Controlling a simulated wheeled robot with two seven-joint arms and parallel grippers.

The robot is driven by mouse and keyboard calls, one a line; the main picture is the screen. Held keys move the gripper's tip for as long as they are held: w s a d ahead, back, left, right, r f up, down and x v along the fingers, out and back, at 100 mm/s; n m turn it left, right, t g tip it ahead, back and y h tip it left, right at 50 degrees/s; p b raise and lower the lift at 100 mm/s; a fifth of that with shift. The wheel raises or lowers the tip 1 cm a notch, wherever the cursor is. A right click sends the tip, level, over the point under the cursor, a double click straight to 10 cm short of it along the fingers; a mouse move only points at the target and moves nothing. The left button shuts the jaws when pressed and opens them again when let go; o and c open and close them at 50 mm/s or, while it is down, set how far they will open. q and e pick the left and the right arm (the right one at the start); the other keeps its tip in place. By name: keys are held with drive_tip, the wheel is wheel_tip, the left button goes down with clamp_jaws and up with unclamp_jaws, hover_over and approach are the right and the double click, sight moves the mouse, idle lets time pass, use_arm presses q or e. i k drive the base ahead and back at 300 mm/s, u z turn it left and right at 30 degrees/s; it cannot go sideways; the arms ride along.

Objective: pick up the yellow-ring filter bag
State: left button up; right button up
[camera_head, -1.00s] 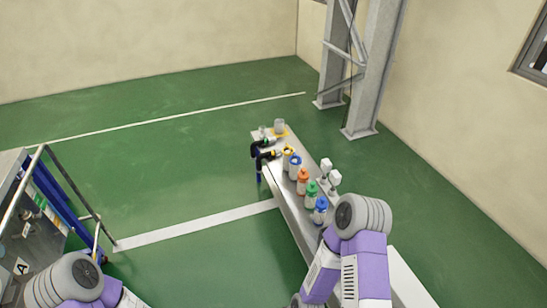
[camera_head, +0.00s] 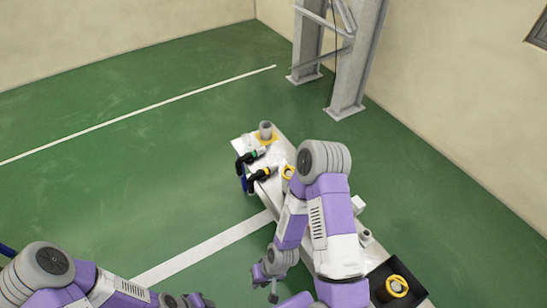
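A pale item with a yellow ring (camera_head: 288,171) stands on the long bench, near its far end, and looks like the yellow-ring filter bag. My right arm partly covers it and hides the bags that stood in a row beside it. My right gripper (camera_head: 266,281) hangs at the near left side of the bench, well apart from that bag. It is small and dark, and its finger opening is unclear. My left gripper (camera_head: 192,301) shows only in part at the bottom edge, away from the bench. Its fingers are unclear.
Two dark hose-like tools (camera_head: 262,174) lie on the bench's left edge. A grey cup on a yellow base (camera_head: 265,131) stands at its far end. A black tray (camera_head: 378,276) with a yellow-ringed item (camera_head: 397,286) is at the near end. Green floor left is clear.

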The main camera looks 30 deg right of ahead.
sight(287, 172)
drive_tip(key=i, duration=3.05)
drive_tip(key=z, duration=3.5)
